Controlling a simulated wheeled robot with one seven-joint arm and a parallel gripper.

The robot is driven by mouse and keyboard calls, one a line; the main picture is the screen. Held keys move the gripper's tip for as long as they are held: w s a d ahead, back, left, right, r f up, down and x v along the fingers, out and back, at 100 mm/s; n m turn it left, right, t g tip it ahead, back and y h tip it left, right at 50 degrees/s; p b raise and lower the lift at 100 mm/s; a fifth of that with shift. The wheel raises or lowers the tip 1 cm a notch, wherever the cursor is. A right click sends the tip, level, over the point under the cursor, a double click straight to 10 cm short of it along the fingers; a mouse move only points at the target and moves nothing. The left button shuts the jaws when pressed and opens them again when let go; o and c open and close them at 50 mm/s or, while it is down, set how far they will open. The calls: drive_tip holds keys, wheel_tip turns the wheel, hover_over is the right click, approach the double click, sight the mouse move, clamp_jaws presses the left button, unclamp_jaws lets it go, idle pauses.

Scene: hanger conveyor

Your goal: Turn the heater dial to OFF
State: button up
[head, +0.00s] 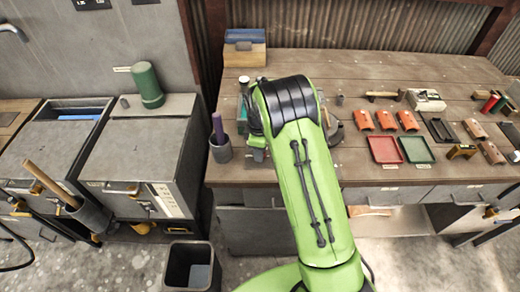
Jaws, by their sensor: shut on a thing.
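I cannot make out the heater or its dial in the head view. My green arm fills the middle of the picture and hides part of the workbench (355,70) behind it. My gripper does not show; its end of the arm is hidden behind the arm's own links. What it touches cannot be seen.
Grey cabinets stand at the left, one with a labelled front (165,200) and a green cylinder (147,84) on top. A purple-handled tool stands in a cup (221,150). Red (385,150) and green (420,150) trays lie at the bench's right. A dark bin (190,268) stands below.

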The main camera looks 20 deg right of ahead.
drive_tip(key=o, duration=1)
drive_tip(key=shift+o, duration=0.2)
wheel_tip(320, 180, up, 16)
drive_tip(key=p, duration=0.1)
drive_tip(key=shift+s+a+p, duration=0.15)
drive_tip(key=shift+s+p, duration=0.2)
drive_tip(key=shift+s, duration=0.05)
drive_tip(key=shift+f, duration=0.15)
drive_tip(key=s+r+m+t, duration=0.2)
drive_tip(key=s+r+m, duration=0.4)
drive_tip(key=s+r, duration=0.55)
drive_tip(key=s+f+m+t, duration=0.2)
drive_tip(key=s+m, duration=0.5)
drive_tip(key=s, duration=1.1)
drive_tip(key=shift+s+d+t, duration=0.3)
drive_tip(key=shift+s+t, duration=0.1)
drive_tip(key=shift+t, duration=0.1)
